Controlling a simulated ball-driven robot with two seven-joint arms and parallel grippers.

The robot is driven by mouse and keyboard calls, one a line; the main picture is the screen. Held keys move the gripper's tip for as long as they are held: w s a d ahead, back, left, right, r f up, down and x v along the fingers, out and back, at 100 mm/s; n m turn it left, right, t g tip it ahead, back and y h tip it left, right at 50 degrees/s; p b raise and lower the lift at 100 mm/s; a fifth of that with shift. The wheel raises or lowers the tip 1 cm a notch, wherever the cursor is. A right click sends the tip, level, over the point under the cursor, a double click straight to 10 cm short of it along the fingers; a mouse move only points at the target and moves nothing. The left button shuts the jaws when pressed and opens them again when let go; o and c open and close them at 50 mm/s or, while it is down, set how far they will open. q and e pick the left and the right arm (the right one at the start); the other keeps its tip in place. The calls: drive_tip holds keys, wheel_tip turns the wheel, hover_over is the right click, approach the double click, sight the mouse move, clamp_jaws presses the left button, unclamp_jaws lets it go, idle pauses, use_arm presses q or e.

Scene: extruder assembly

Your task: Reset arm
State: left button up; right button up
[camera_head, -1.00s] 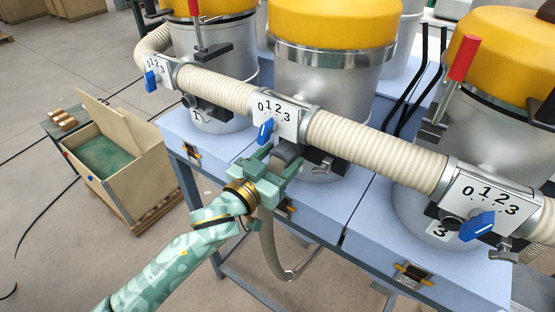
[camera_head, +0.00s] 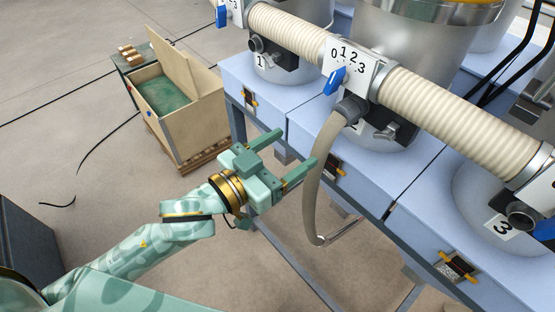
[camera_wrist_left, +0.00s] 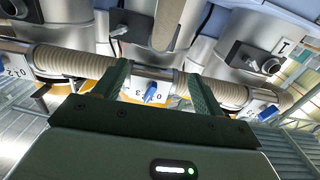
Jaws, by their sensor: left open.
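My left gripper (camera_head: 290,158) is open with nothing between its fingers. It is in front of the blue bench, to the left of the grey hose (camera_head: 322,165). The hose hangs from a dark fitting (camera_head: 352,108) below the middle dial plate (camera_head: 356,62) and curves down past the bench edge. In the left wrist view the two open fingers (camera_wrist_left: 160,82) frame the middle dial, with the hose (camera_wrist_left: 167,22) crossing the top. My right gripper is out of view.
The blue bench (camera_head: 410,200) carries metal hoppers joined by a ribbed pipe (camera_head: 450,105). A wooden crate (camera_head: 190,120) stands on a pallet to the left. A small side table (camera_head: 125,62) is behind it. Open floor lies around my left arm.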

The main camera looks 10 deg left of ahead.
use_arm(q)
drive_tip(key=shift+v, duration=1)
